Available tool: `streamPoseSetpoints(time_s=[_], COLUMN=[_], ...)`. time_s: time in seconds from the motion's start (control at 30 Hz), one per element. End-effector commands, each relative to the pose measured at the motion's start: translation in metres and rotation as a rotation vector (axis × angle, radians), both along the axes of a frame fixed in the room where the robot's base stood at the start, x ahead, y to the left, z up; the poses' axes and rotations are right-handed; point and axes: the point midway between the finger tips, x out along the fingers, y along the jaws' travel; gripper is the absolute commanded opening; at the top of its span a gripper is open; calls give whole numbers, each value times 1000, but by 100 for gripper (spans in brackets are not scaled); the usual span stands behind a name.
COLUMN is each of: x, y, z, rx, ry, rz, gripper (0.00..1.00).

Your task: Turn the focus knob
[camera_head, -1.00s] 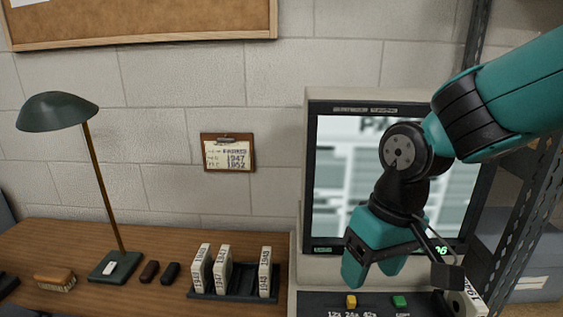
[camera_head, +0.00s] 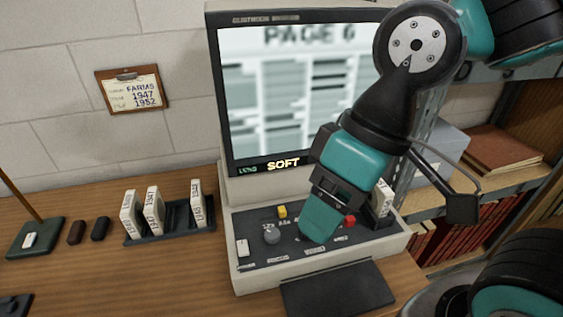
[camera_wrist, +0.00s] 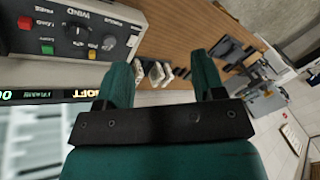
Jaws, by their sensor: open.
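The focus knob (camera_head: 272,235) is a small round grey knob on the reader's control panel (camera_head: 237,222). In the wrist view it appears as a grey disc (camera_wrist: 109,42) at upper left, beside the yellow button. My gripper (camera_head: 320,225) is open and empty, pointing down in front of the panel's middle, to the right of the knob and apart from it. In the wrist view its two teal fingers (camera_wrist: 160,70) stand apart, with the panel off to their left. The screen (camera_head: 290,90) shows a blurred page, "PAGE 6", and "SOFT" in yellow below.
A yellow button (camera_head: 282,211) sits just behind the knob and a red button (camera_head: 349,221) is farther right. A white switch (camera_head: 242,248) is at the panel's left. White boxes stand in a dark rack (camera_head: 178,220) on the desk. A shelf unit (camera_head: 480,190) borders the right.

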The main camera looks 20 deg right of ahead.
Motion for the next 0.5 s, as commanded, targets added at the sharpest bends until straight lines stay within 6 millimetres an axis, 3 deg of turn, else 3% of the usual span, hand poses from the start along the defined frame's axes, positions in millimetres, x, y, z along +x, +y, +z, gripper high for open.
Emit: streamPoseSetpoints(time_s=[0.43, 0.5], x=[1, 8], y=[0, 0], z=[0, -5], rx=[-1, -14], ry=[0, 2], rz=[-1, -10], gripper=[63, 63])
